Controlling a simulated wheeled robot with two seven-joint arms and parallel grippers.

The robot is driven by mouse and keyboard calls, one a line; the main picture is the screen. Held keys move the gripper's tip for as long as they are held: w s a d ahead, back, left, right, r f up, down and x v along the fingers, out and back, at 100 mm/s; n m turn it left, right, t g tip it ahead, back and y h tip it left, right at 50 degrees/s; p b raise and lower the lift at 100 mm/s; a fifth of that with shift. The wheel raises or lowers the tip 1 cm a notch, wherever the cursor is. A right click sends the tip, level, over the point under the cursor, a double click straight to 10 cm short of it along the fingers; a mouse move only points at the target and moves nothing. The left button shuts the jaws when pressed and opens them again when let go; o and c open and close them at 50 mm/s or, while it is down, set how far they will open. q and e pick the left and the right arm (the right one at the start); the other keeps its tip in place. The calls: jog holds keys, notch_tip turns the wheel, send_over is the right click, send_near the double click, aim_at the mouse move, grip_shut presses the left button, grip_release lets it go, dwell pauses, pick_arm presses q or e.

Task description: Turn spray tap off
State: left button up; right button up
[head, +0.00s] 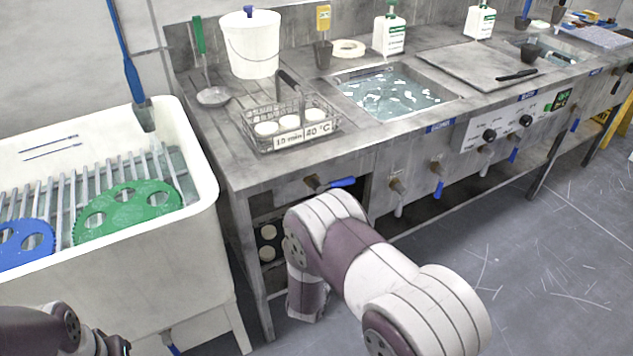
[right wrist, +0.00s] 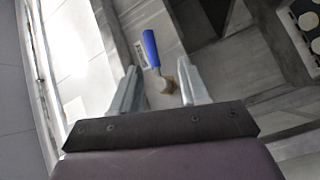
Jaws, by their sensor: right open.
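A tap with a brass body and a blue lever (head: 342,183) sits on the bench's front panel, below the wire basket. Its lever points sideways to the right in the head view. In the right wrist view the blue lever (right wrist: 151,48) and brass body (right wrist: 168,84) show beside a small label, too small to read. My right gripper (right wrist: 158,88) is open and empty, with the tap in line between its fingers; I see no contact. In the head view my right arm hides that gripper. Of my left arm, only part shows at the bottom left.
A wire basket (head: 290,125) stands on the bench above. A white tub (head: 150,255) with green and blue discs stands left. Cream discs (head: 268,243) sit on the shelf below.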

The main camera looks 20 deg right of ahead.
aim_at(346, 182)
jog(key=shift+n+h, duration=0.3)
jog(key=shift+n, duration=0.2)
jog(key=x, duration=0.4)
jog(key=b+x, duration=0.1)
jog(key=x, duration=0.3)
jog(key=r+b+x, duration=0.1)
jog(key=x, duration=0.3)
jog(key=shift+s, duration=0.1)
jog(key=shift+w+d+r, duration=0.2)
jog(key=shift+w+d, duration=0.15)
jog(key=shift+w, duration=0.05)
grip_shut()
